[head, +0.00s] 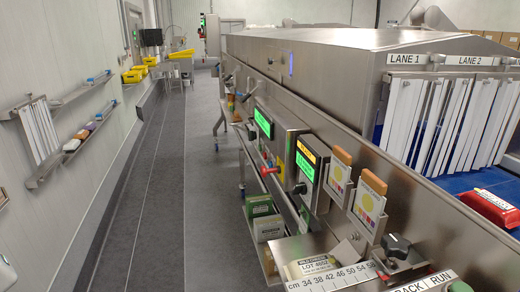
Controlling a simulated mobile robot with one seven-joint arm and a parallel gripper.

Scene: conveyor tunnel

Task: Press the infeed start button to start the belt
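I cannot pick out a button labelled as infeed start in the head view. A sloped control panel (420,262) is at the bottom right, cut off by the frame edge. It carries a black knob (396,246) and a label strip (425,283) that reads "RACK | RUN". A blue belt (470,182) lies at the right by white strip curtains under the signs "LANE 1" and "LANE 2". My gripper is not in view.
A steel tunnel housing (320,50) runs along the right, with lit green displays (305,166) on its side. Wall shelves (75,125) line the left. The grey floor aisle (180,170) between is clear.

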